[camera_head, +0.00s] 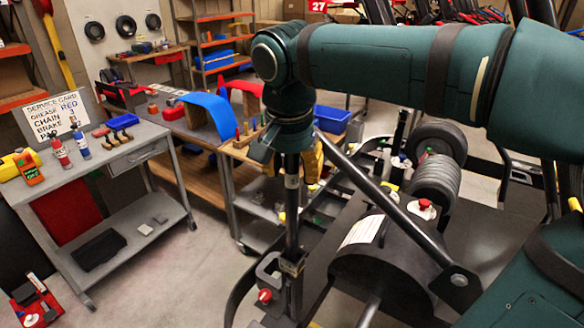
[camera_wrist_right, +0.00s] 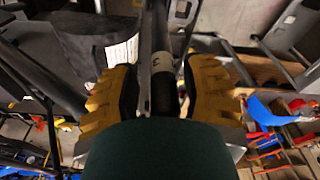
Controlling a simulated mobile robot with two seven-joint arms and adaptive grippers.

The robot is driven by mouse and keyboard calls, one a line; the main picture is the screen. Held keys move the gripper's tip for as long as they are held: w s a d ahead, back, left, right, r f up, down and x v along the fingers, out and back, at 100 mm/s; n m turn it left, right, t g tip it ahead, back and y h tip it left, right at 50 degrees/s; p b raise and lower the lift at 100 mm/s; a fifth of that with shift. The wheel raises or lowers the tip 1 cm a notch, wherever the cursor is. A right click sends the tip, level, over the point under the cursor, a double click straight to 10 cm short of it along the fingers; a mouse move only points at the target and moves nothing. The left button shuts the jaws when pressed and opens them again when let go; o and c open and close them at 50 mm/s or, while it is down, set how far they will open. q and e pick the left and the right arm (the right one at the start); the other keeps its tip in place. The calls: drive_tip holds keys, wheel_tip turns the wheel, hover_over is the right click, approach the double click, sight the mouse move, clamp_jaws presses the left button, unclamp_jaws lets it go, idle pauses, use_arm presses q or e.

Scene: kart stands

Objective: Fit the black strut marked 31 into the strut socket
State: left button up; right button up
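My right gripper (camera_head: 291,166) points down in the head view, with the upper part of the black strut (camera_head: 292,215) between its fingers. The strut stands about upright. Its white label (camera_wrist_right: 163,62) shows between the yellow fingers in the wrist view; I read a 3, and the rest is unclear. In the wrist view the right gripper (camera_wrist_right: 160,88) has a finger on each side of the strut. The strut's lower end is at the grey bracket (camera_head: 268,270) that looks like the strut socket, beside a red knob. I cannot tell whether it is seated. My left gripper is out of view.
The kart's black tank (camera_head: 375,262) and a slanted dark bar (camera_head: 385,205) lie close right of the strut.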

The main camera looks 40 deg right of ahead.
drive_tip(key=shift+r, duration=0.2)
wheel_tip(320, 180, up, 12)
drive_tip(key=s+a+p, duration=0.1)
drive_tip(key=p, duration=0.1)
drive_tip(key=shift+a+f, duration=0.15)
drive_tip(key=shift+a, duration=0.15)
drive_tip(key=shift+f, duration=0.1)
